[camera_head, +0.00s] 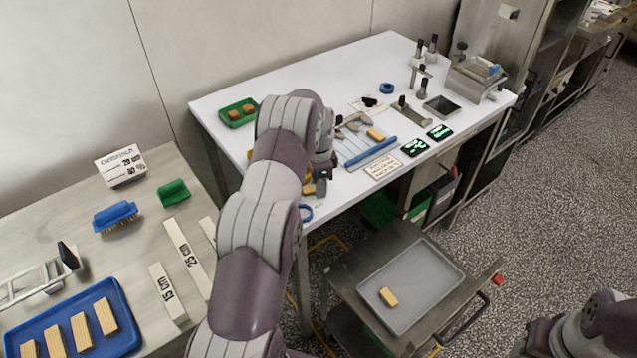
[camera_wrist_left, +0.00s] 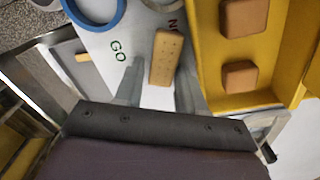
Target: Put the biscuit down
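A tan, rectangular biscuit (camera_wrist_left: 165,58) lies on a white surface printed with "GO" in the left wrist view. It sits at the tips of my left gripper (camera_wrist_left: 160,82), whose fingers stand apart on either side; a gap shows beside the left finger. In the head view my left gripper (camera_head: 322,182) is low over the white table's near left edge, partly hidden by my arm, with a small tan piece (camera_head: 309,189) beside it. My right arm enters at the lower right; its gripper is out of frame.
A yellow tray (camera_wrist_left: 208,60) with brown pieces and a blue ring (camera_wrist_left: 121,12) flank the biscuit. A grey tray (camera_head: 430,285) with one biscuit lies on the cart. A blue tray (camera_head: 130,325) holds several biscuits.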

